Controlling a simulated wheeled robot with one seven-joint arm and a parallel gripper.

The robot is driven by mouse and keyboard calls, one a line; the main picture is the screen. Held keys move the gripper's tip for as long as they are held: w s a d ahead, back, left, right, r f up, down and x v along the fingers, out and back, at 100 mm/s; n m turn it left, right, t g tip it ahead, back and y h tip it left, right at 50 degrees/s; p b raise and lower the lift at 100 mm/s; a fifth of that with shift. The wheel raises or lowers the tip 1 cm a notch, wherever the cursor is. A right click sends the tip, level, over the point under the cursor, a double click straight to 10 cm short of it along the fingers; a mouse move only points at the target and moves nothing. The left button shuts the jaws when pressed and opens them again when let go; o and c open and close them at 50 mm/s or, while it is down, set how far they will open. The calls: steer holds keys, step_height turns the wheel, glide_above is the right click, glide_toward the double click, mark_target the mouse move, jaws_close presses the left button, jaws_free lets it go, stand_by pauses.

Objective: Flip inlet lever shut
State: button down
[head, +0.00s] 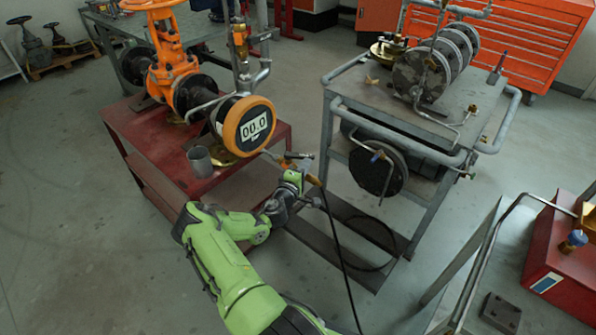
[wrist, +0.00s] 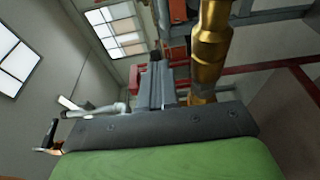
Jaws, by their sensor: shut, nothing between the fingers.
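In the head view my wrist is low and right of the gauge, near a small dark bar (head: 298,156); I cannot tell whether this bar is the inlet lever. A brass fitting (wrist: 211,45) is close to the right of my fingers in the wrist view. Contact cannot be made out.
A grey metal cup (head: 199,161) stands on the red bench (head: 165,165). A black hose (head: 335,235) hangs beside my wrist and loops to the floor. A grey pipe-framed cart (head: 350,90) with discs is to the right. Open floor lies at the left.

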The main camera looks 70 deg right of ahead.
steer(key=shift+s+d, duration=0.25)
steer(key=shift+d, duration=0.3)
steer(key=shift+d+b, duration=0.6)
steer(key=shift+d, duration=0.4)
